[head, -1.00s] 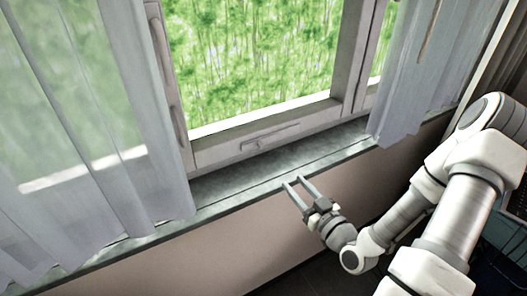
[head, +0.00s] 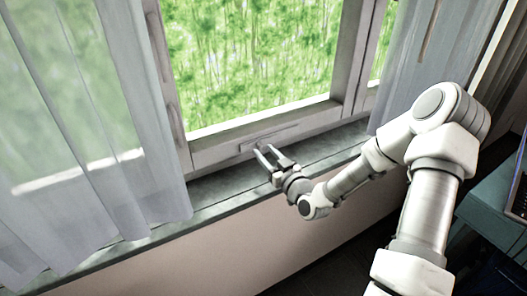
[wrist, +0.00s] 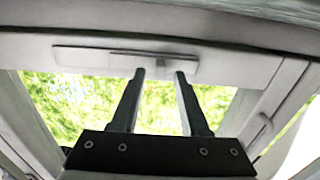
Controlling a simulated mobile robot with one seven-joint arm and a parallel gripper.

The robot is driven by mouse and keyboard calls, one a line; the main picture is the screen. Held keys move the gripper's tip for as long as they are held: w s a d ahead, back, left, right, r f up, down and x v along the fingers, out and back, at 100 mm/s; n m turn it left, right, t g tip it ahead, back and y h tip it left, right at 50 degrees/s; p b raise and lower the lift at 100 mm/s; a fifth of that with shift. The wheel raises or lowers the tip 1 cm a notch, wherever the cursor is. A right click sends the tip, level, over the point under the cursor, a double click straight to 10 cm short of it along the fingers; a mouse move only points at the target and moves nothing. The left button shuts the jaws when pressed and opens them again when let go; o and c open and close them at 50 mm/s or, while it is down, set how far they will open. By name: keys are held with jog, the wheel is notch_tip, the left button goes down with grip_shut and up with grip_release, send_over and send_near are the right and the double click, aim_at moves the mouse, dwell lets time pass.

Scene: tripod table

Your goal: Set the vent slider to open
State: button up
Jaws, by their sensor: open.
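The vent (head: 270,138) is a long, narrow pale plate on the window's bottom rail in the head view. In the wrist view the vent plate (wrist: 85,60) lies across the upper middle, with a thin dark slider bar (wrist: 150,53) along it. My gripper (head: 261,149) is open and empty, just in front of the vent at its left part. In the wrist view my gripper (wrist: 160,73) has its two fingertips apart, overlapping the plate's lower edge in the picture. I cannot tell whether they touch it. The slider's setting is not readable.
A stone sill (head: 225,187) runs below the window. Sheer curtains hang at the left (head: 95,120) and right (head: 415,60). A window handle (wrist: 262,130) shows at the right in the wrist view. A teal table (head: 490,205) stands at the far right.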

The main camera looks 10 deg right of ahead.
jog(key=shift+x, duration=0.8)
grip_shut()
dwell(0.9)
